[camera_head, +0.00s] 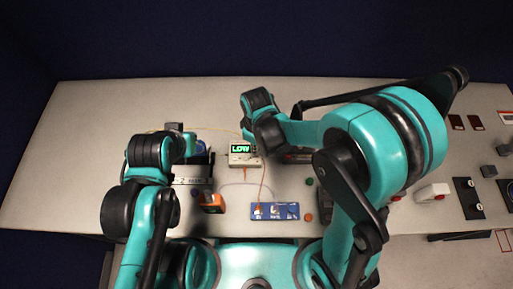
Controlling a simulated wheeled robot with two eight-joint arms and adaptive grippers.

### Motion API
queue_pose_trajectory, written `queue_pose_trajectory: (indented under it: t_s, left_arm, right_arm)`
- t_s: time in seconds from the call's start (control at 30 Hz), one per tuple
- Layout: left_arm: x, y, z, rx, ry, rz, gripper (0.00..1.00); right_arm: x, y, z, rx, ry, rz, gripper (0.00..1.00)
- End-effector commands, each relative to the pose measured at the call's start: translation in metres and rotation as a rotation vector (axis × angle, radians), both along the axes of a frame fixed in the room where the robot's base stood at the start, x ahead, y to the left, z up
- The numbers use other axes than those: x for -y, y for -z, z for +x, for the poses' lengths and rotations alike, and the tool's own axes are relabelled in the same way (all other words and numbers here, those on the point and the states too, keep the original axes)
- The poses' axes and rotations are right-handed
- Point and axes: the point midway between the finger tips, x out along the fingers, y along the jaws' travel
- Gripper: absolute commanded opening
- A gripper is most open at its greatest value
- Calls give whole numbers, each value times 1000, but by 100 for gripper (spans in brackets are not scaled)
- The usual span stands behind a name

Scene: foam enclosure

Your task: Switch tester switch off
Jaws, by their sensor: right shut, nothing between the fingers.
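The tester (243,160) is a small pale box near the middle of the table. Its screen (241,148) shows green letters reading LOW. My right gripper (254,149) is shut and empty. It appears over the right side of the tester, below my black wrist. The tester's switch is too small and too covered by my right gripper to make out, and I cannot tell whether the fingers touch it. My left gripper (197,154) is at the left of the tester, largely hidden by my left wrist, and its fingers cannot be made out.
An orange cable (262,180) runs from the tester. A blue panel (274,211) and an orange-and-black item (212,203) lie in front. A white box with a red button (432,192) and black switches (467,198) stand at the right. The table's far left is clear.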

Motion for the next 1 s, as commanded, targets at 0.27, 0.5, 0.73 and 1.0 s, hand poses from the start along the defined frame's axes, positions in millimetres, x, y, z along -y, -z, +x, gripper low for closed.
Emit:
queue_pose_trajectory:
  t_s: [0.27,0.5,0.73,1.0]
  left_arm:
    - [0,-21,0,0,0,0,0]
    - [0,-35,0,0,0,0,0]
    - [0,-45,0,0,0,0,0]
    - [0,-44,0,0,0,0,0]
  right_arm:
    - [0,-28,0,0,0,0,0]
    - [0,-48,0,0,0,0,0]
    - [0,-62,0,0,0,0,0]
    - [0,-61,0,0,0,0,0]
